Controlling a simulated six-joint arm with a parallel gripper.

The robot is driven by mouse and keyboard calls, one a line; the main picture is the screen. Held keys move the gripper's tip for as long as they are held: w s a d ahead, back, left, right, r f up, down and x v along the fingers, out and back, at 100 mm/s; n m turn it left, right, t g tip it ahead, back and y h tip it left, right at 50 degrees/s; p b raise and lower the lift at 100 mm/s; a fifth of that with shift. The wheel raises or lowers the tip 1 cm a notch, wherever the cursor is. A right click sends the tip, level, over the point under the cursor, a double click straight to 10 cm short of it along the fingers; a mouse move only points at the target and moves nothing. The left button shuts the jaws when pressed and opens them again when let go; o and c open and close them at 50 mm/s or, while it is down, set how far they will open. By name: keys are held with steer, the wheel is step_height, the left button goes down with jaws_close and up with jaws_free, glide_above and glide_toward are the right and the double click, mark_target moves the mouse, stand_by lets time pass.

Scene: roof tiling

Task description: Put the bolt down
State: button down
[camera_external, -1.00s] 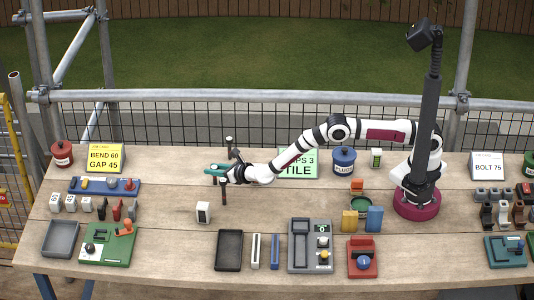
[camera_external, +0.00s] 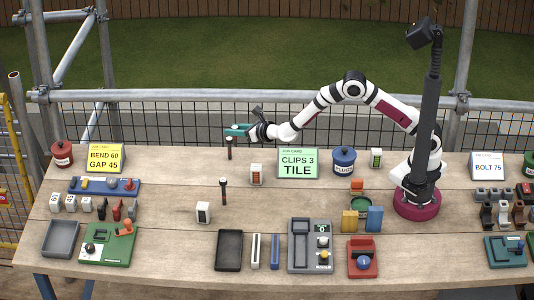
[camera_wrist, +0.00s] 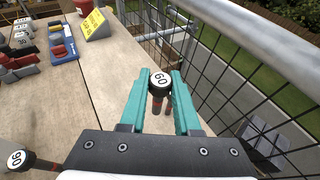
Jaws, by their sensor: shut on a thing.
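My gripper (camera_external: 237,131) is at the far edge of the table, left of middle. Its teal fingers (camera_wrist: 160,90) are shut on a dark bolt (camera_external: 229,150). In the wrist view, this bolt's white cap (camera_wrist: 160,79) shows a number that looks like 60, between the fingertips. The bolt looks upright; its foot seems at the table top, but I cannot tell whether it bears on it. A second dark bolt (camera_external: 223,190) stands upright nearer the front, and its cap marked 90 shows at lower left in the wrist view (camera_wrist: 17,158).
A mesh fence and rail (camera_external: 270,97) run close behind the table edge. A white block with an orange face (camera_external: 256,174) and the green CLIPS 3 TILE card (camera_external: 298,163) stand to the right. A white block (camera_external: 203,212) stands nearer the front. Table around the bolts is clear.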

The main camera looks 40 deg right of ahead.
steer(key=s+d+m+h, duration=0.2)
steer(key=s+d, duration=0.1)
steer(key=s, duration=0.5)
steer(key=s+d+m+h, duration=0.1)
steer(key=s+d+h, duration=0.15)
steer(key=s, duration=0.55)
steer(key=shift+y, duration=0.35)
steer(key=shift+s+a+f, duration=0.35)
steer(key=shift+a+f, duration=1.35)
steer(key=shift+a, duration=0.05)
steer(key=shift+s+a+f, duration=0.4)
steer(key=shift+a+f, duration=1.3)
steer(key=shift+a, duration=0.05)
steer(key=shift+s+a+f, duration=0.35)
steer(key=shift+a+f, duration=1.35)
steer(key=shift+a, duration=0.05)
steer(key=shift+f, duration=0.1)
steer(key=c, duration=0.6)
jaws_free()
